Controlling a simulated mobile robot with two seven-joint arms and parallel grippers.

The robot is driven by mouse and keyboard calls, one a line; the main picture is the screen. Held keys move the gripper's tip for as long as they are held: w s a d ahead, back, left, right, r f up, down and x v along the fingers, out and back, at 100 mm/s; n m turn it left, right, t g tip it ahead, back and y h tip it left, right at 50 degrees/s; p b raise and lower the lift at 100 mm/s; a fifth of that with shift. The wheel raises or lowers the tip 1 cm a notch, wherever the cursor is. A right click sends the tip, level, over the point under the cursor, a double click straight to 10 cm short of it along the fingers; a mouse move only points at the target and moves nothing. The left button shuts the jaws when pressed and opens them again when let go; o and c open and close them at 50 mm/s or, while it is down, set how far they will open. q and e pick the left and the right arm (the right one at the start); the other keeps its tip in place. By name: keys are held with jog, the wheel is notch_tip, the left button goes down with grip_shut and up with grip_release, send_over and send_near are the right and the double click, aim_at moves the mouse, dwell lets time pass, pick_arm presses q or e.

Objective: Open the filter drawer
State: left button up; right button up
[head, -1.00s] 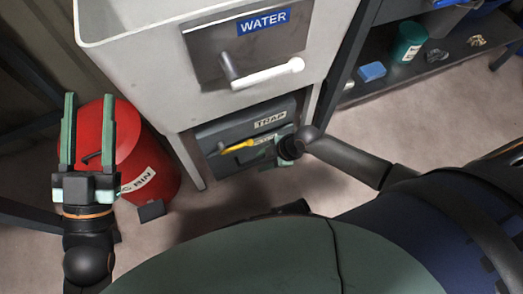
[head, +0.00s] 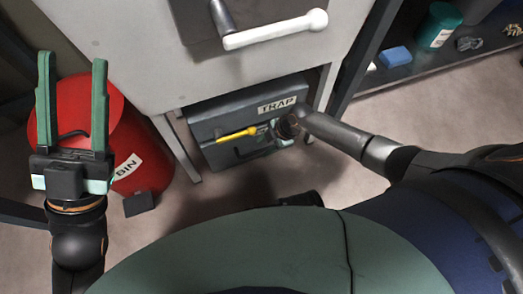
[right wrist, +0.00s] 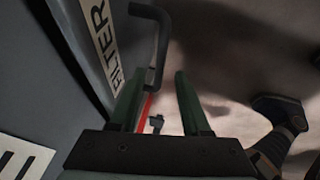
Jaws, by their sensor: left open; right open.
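The filter drawer front (right wrist: 75,45) is a grey panel with a white FILTER label (right wrist: 101,35) in the right wrist view. Its dark bar handle (right wrist: 160,45) runs down to the tips of my right gripper (right wrist: 160,75), which is open. The handle's lower end lies between the two green fingers, and I cannot tell if they touch it. In the head view, the dark grey TRAP unit (head: 215,125) sits under the sink, and my right gripper (head: 272,137) is against its right side, covering much of the drawer front. My left gripper (head: 72,75) is open and empty.
A yellow lever (head: 237,134) sticks out of the unit. Above it are the sink cabinet (head: 120,50) and a white-gripped handle (head: 275,30). A red bin (head: 145,180) stands at left. A shelf at right holds a blue sponge (head: 395,56) and a green tub (head: 438,27).

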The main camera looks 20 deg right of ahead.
jog(key=shift+b+x, duration=0.55)
jog(key=shift+x, duration=0.9)
grip_shut()
dwell(0.4)
